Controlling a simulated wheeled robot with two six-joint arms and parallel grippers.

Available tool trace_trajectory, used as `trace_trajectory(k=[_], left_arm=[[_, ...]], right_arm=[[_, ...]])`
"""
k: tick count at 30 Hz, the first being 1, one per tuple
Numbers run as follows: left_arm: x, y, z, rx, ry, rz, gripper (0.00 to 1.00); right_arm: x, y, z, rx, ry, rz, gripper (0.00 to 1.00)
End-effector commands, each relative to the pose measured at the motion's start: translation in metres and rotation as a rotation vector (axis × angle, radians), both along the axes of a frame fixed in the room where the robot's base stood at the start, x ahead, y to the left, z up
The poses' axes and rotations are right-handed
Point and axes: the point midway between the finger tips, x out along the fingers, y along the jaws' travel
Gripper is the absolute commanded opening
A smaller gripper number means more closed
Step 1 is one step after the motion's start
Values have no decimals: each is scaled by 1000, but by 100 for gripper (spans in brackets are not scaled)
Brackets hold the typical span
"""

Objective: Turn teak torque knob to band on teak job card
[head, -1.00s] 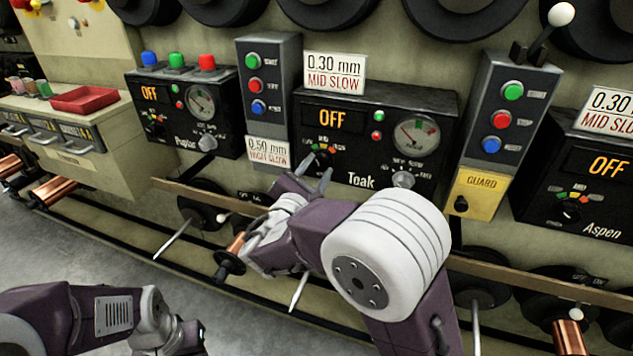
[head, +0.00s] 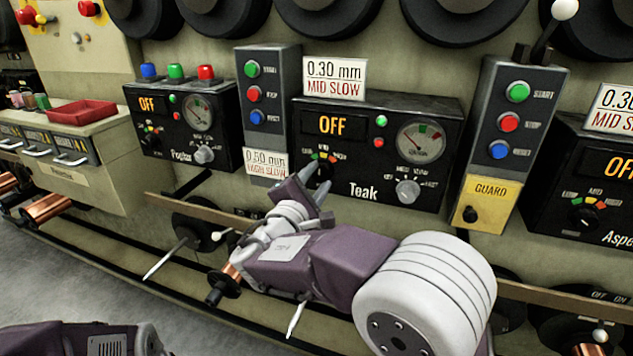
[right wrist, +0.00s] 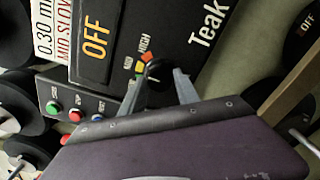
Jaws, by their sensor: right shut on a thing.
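The teak winder panel (head: 440,112) is a black box reading OFF, labelled Teak. Its job card (head: 335,77) above reads 0.30 mm, MID SLOW. The black torque knob (right wrist: 155,70) sits below a coloured arc (right wrist: 142,66) whose MID and HIGH labels show in the right wrist view. My right gripper (right wrist: 157,90) is shut on this knob, one finger on each side. In the head view my right gripper (head: 317,178) partly covers the knob. I cannot tell where its pointer stands. My left gripper is out of view; only part of that arm shows bottom left.
A second card (head: 265,163) reads 0.50 mm, HIGH SLOW, below a button post (head: 268,140). A grey knob (head: 407,190) sits at the panel's lower right. A yellow GUARD box (head: 485,203) stands to the right. A rail (head: 560,296) and spindles run below.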

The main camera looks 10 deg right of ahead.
Motion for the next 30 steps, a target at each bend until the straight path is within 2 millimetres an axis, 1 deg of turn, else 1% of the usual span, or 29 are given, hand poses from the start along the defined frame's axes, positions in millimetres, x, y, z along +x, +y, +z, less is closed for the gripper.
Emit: trace_trajectory(k=[6, 7, 9, 17, 20, 23, 27, 30], left_arm=[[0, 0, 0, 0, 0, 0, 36], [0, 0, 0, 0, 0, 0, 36], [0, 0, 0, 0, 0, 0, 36], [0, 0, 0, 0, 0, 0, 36], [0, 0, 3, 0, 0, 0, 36], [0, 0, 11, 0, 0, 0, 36], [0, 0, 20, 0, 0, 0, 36], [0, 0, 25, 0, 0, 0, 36]], right_arm=[[0, 0, -1, 0, 3, 1, 0], [0, 0, -1, 0, 3, 1, 43], [0, 0, -1, 0, 3, 1, 59], [0, 0, 0, -1, 2, 0, 59], [-5, 5, 1, -1, 2, 3, 59], [-21, 16, 3, -2, 4, 6, 59], [-47, 34, 3, -2, 4, 7, 59], [-63, 44, 2, -2, 3, 5, 59]])
